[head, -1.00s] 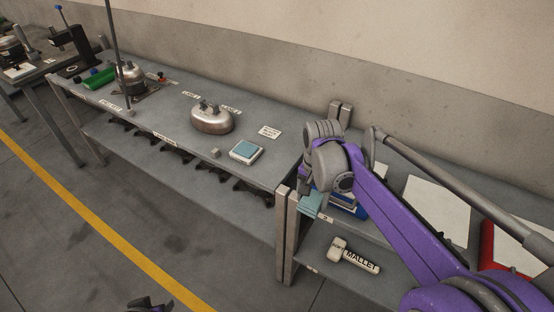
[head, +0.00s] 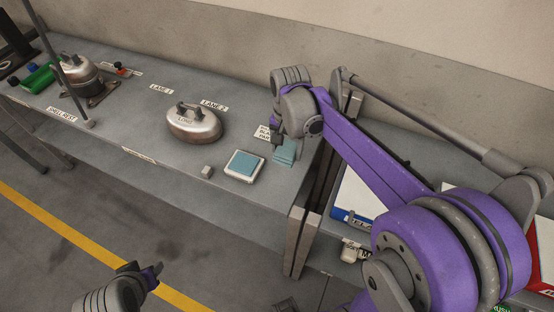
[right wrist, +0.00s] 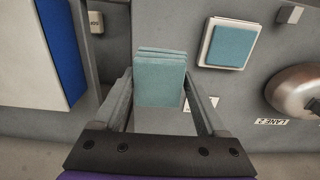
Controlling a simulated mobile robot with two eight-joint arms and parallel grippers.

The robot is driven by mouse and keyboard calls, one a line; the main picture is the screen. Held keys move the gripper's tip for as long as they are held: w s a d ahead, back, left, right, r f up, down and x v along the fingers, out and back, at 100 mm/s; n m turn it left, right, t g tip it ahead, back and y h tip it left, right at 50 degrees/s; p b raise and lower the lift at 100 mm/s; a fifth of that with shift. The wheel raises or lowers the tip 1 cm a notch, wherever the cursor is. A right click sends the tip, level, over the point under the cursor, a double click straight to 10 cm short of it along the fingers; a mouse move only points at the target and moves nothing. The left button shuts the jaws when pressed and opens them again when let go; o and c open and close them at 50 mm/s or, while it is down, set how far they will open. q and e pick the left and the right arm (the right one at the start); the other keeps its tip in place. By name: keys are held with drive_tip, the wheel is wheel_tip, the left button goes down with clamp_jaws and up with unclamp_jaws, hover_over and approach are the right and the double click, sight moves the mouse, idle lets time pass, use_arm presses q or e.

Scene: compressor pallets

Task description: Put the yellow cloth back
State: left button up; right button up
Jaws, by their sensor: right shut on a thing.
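No yellow cloth shows in either view. My right gripper (head: 282,141) is shut on a folded teal cloth (head: 285,153), held at the right end of the long grey bench (head: 120,110). In the right wrist view the teal cloth (right wrist: 160,75) sits between the two fingers. I cannot tell whether it touches the bench. A white tray with a teal pad in it (head: 243,165) lies just left of the cloth; this tray also shows in the right wrist view (right wrist: 203,55). My left gripper (head: 150,275) is low over the floor, its jaws unclear.
A label card (head: 263,132) lies partly hidden behind my right gripper. A metal shell (head: 195,124) stands near the lane labels, and a small grey block (head: 207,171) lies left of the tray. A post (head: 300,240) and a lower shelf with a blue-edged box (head: 355,200) are at the right.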

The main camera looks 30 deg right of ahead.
hover_over(285, 176)
wheel_tip(285, 176, down, 5)
drive_tip(key=shift+s+d+f, duration=0.1)
use_arm(q)
drive_tip(key=shift+s+f+b, duration=0.3)
drive_tip(key=shift+f, duration=0.1)
use_arm(e)
drive_tip(key=shift+f, duration=2.3)
drive_tip(key=shift+f, duration=0.15)
use_arm(q)
drive_tip(key=shift+f, duration=0.15)
use_arm(e)
drive_tip(key=o, duration=1.2)
drive_tip(key=shift+o, duration=0.2)
